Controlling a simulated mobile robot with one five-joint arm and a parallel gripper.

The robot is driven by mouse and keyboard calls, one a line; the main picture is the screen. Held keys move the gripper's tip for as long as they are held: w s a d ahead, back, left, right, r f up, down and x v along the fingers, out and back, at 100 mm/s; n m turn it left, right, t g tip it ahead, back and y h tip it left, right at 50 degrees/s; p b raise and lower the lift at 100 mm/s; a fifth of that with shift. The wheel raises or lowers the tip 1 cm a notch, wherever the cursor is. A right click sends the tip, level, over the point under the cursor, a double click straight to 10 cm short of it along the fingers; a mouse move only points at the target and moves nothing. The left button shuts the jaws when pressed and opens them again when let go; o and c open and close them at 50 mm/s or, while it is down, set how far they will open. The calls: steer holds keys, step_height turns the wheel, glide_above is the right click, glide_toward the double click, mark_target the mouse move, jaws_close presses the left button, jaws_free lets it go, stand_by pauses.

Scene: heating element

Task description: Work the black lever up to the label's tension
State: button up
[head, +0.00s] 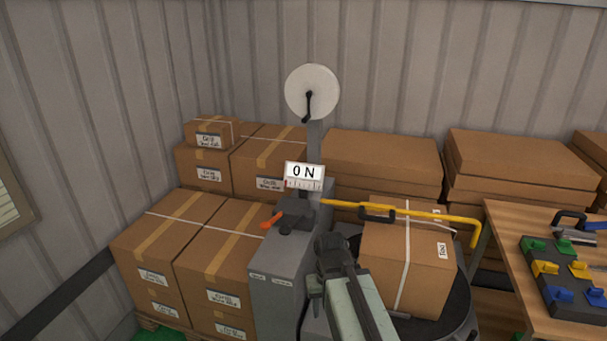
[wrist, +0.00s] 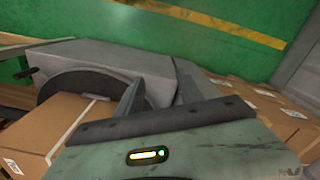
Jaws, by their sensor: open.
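A grey strapping machine (head: 277,287) stands in the middle of the head view. Below the display is a dark tensioner head (head: 296,210) with an orange lever (head: 271,220) pointing left. A black handle (head: 377,213) lies over the top of the strapped carton (head: 405,265); I cannot tell whether it is the task's lever. A small white label (head: 442,250) is on that carton, its text too small to read. My gripper (wrist: 158,75) is open and empty in the wrist view, apart from any lever there.
A white reel with a black crank (head: 308,105) tops the machine's post. A yellow bar (head: 460,218) reaches right over the carton. The carton stands on a dark round turntable (head: 455,310). Stacked cartons (head: 175,238) crowd the left. A wooden bench (head: 505,240) holds coloured blocks at right.

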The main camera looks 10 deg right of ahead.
stand_by(0.3)
jaws_close()
stand_by(1.6)
